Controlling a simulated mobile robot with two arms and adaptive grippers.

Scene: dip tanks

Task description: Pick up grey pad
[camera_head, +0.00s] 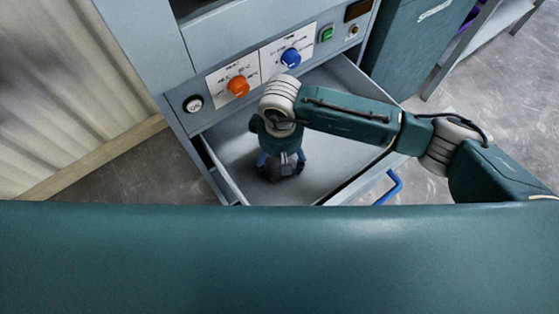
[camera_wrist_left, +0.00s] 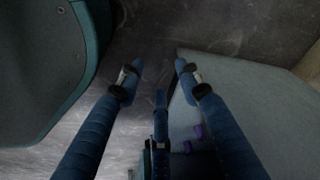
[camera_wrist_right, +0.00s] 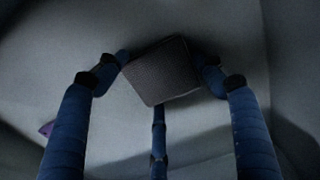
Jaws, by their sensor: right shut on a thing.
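The grey pad (camera_wrist_right: 162,70) is a dark, textured block. In the right wrist view my right gripper (camera_wrist_right: 160,62) is shut on it, with blue fingers at its left and right sides and a third finger below. In the head view the pad (camera_head: 286,168) shows between the fingers of my right gripper (camera_head: 280,160), inside the open drawer (camera_head: 325,170). I cannot tell whether it touches the drawer floor. My left gripper (camera_wrist_left: 159,66) is open and empty above the floor in the left wrist view. It is hidden in the head view.
The drawer belongs to a grey cabinet with an orange knob (camera_head: 238,87), a blue knob (camera_head: 290,58) and a green switch (camera_head: 326,34). The drawer has a blue handle (camera_head: 389,187). A small purple thing (camera_wrist_right: 47,128) shows in the right wrist view.

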